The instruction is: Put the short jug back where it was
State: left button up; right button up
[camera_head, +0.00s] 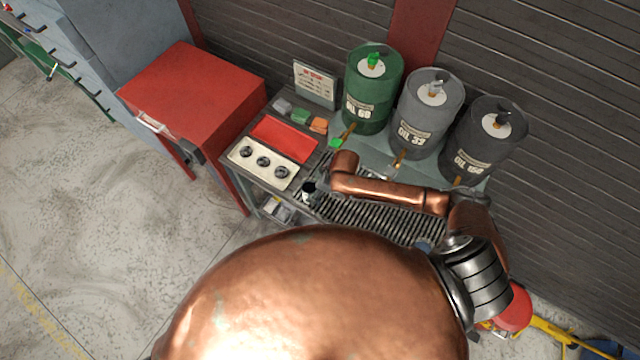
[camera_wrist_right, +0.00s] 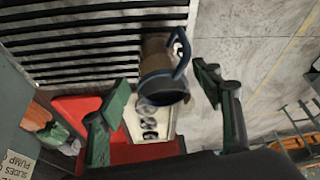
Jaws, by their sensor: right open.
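A small jug (camera_wrist_right: 158,60) with a brown body, a dark blue rim and a blue handle shows in the right wrist view, by the edge of the slatted grille. In the head view a small dark-topped vessel, which looks like the same jug (camera_head: 308,188), is at the grille's left end. My right gripper (camera_wrist_right: 160,88) is open, with one green-padded finger on each side of the jug's line. I cannot tell whether either finger touches it. In the head view the right gripper (camera_head: 324,180) is small and close to the jug. My left gripper is out of view.
The slatted grille (camera_head: 375,219) runs along the bench. Green, grey and black oil drums (camera_head: 374,95) with spouts stand behind. A red cabinet (camera_head: 190,92) stands left, with open floor in front.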

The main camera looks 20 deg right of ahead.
jog(key=v, duration=1.1)
jog(key=shift+b, duration=0.3)
jog(key=shift+s, duration=0.1)
